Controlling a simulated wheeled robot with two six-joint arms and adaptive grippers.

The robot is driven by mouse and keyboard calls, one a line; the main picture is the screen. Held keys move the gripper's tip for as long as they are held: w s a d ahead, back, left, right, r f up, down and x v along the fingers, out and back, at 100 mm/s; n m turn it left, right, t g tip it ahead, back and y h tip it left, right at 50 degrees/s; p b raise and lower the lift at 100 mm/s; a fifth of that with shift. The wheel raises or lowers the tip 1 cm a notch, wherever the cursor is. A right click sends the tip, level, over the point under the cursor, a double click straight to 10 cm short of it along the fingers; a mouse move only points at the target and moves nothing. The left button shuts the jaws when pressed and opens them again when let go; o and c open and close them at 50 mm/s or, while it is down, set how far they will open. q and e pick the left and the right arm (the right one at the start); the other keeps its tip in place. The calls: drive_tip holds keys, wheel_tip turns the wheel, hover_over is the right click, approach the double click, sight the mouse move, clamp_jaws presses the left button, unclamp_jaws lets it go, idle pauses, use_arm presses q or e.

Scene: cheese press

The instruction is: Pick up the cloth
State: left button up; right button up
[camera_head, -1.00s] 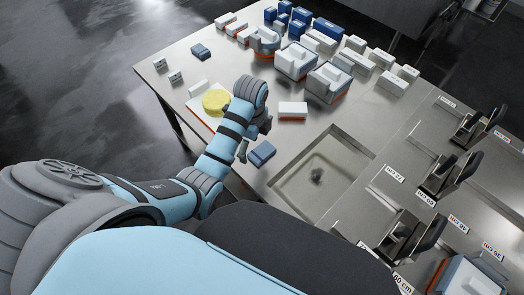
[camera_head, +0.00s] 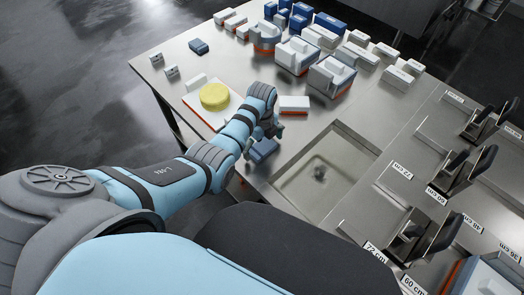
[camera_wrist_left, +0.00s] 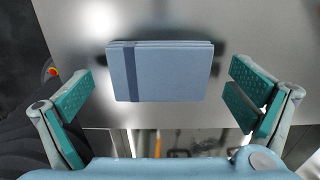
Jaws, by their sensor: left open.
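A folded blue cloth (camera_head: 264,150) lies flat on the steel table, left of the sink, near the table's front edge. In the left wrist view the cloth (camera_wrist_left: 172,72) shows a darker stripe near its left end. My left gripper (camera_head: 262,138) is above it, and in the head view the gripper partly covers it. In the left wrist view my left gripper (camera_wrist_left: 161,84) is open, with its green-padded fingers apart on either side of the cloth and not touching it. My right gripper is not in view.
A sunken sink (camera_head: 325,170) is right of the cloth. A yellow cheese round (camera_head: 214,96) sits on a white board (camera_head: 197,110). A white block with an orange base (camera_head: 294,104) is close behind the gripper.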

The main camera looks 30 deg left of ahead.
sight(262, 147)
use_arm(q)
drive_tip(key=shift+r, duration=0.1)
drive_tip(key=shift+c, duration=0.4)
drive_tip(key=c, duration=1.1)
drive_tip(key=shift+r, duration=0.1)
drive_tip(key=shift+c, duration=0.2)
wheel_tip(262, 147, up, 20)
drive_tip(key=p, duration=0.8)
drive_tip(key=shift+p, duration=0.35)
